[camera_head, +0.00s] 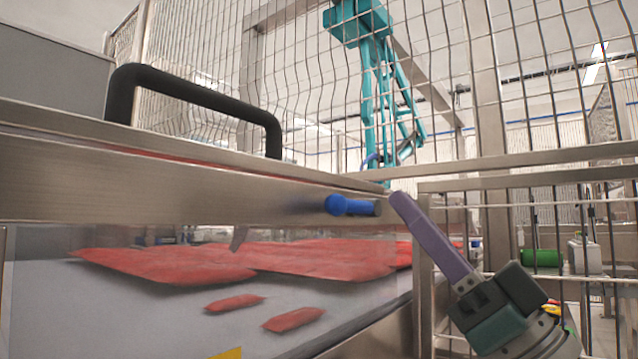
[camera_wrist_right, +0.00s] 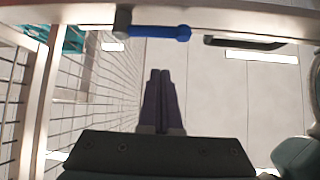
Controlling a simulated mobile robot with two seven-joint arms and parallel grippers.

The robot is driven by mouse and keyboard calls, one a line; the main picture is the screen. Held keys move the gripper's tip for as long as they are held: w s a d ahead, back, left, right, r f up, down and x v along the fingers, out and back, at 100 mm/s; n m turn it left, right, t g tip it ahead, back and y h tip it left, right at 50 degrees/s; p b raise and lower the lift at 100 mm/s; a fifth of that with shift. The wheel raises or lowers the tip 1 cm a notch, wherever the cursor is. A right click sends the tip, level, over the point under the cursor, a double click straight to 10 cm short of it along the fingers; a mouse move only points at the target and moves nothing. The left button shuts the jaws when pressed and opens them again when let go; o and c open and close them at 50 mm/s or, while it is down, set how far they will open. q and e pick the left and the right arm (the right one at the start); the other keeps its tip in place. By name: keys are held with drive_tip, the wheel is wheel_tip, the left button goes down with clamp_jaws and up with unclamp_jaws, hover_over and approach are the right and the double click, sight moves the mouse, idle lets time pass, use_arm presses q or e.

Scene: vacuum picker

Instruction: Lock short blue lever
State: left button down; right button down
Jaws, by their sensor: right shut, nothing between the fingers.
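The short blue lever (camera_head: 348,206) sits on the front of the metal frame, lying roughly horizontal, with a dark grey end at its right. It also shows in the right wrist view (camera_wrist_right: 160,32), near the top, with its dark end at the left. My right gripper (camera_head: 400,200) is shut and empty, its purple fingers pointing up and left. The fingertips are close to the right of the lever's dark end. In the right wrist view the shut fingers (camera_wrist_right: 160,75) point toward the lever, with a visible gap. My left gripper is not in view.
Red packs (camera_head: 300,258) lie on the conveyor below. Wire mesh fencing (camera_head: 290,60) and a teal robot (camera_head: 375,80) stand behind. A metal gate frame (camera_head: 425,270) is beside my right gripper.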

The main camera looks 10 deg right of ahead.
drive_tip(key=shift+v, duration=1.5)
drive_tip(key=shift+d, duration=0.1)
drive_tip(key=s+a+m+g+h+p, duration=0.1)
drive_tip(key=a+m+g+h+p, duration=0.3)
drive_tip(key=g+h+p, duration=1.1)
drive_tip(key=s+d+r+g+p, duration=0.2)
drive_tip(key=s+p, duration=0.8)
drive_tip(key=s, duration=0.2)
drive_tip(key=s+d+r+g+p, duration=0.2)
drive_tip(key=s+r+g+p, duration=0.1)
drive_tip(key=s+p, duration=0.75)
wheel_tip(320, 180, up, 36)
drive_tip(key=p, duration=3.5)
drive_tip(key=shift+f+n+t+h, duration=0.25)
drive_tip(key=shift+n+t+h, duration=0.05)
drive_tip(key=shift+h, duration=0.1)
